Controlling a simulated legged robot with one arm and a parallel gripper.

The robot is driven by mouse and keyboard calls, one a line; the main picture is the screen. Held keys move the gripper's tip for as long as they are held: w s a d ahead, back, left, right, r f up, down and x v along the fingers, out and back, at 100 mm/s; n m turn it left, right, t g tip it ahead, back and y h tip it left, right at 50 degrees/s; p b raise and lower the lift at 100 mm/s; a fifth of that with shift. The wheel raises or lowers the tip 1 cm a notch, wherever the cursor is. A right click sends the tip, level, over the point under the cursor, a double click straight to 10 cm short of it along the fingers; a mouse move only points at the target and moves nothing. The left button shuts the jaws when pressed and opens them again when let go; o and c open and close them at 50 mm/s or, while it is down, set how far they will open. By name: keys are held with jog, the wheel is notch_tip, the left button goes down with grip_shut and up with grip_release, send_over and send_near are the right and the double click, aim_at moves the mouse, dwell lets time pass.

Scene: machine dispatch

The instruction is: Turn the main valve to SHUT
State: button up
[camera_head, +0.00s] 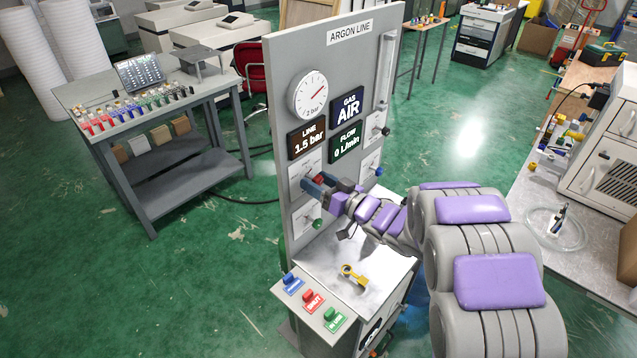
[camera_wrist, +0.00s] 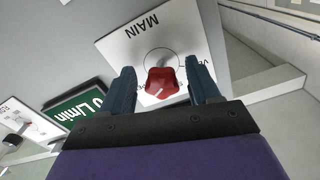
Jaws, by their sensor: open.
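The grey panel (camera_head: 340,70) is labelled ARGON LINE. Its main valve is a red knob (camera_wrist: 162,82) on a white plate (camera_wrist: 150,30) marked MAIN in the wrist view. A pale mark shows on the knob, but the plate's position lettering is partly hidden, so I cannot tell its setting. My gripper (camera_wrist: 163,90) is open, with one blue finger on each side of the knob; I cannot tell whether they touch it. In the head view my gripper (camera_head: 318,186) is at the panel's left side, with the red knob (camera_head: 320,180) partly hidden by it.
The panel shows a gauge (camera_head: 313,95), LINE 1.5 bar, GAS AIR and FLOW 0 L/min. A green knob (camera_head: 317,223) is below my gripper. A yellow tool (camera_head: 353,274) lies on the ledge, with blue, red and green labelled pieces (camera_head: 312,302) in front. A grey bench (camera_head: 130,125) stands left.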

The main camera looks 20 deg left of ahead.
jog(key=c, duration=1)
jog(key=shift+n, duration=0.5)
jog(key=shift+c, duration=0.2)
jog(key=n+b, duration=0.3)
jog(key=n, duration=0.2)
jog(key=shift+f, duration=0.1)
jog(key=n+b, duration=0.3)
jog(key=n, duration=0.2)
jog(key=shift+n+b, duration=0.3)
jog(key=shift+n, duration=0.1)
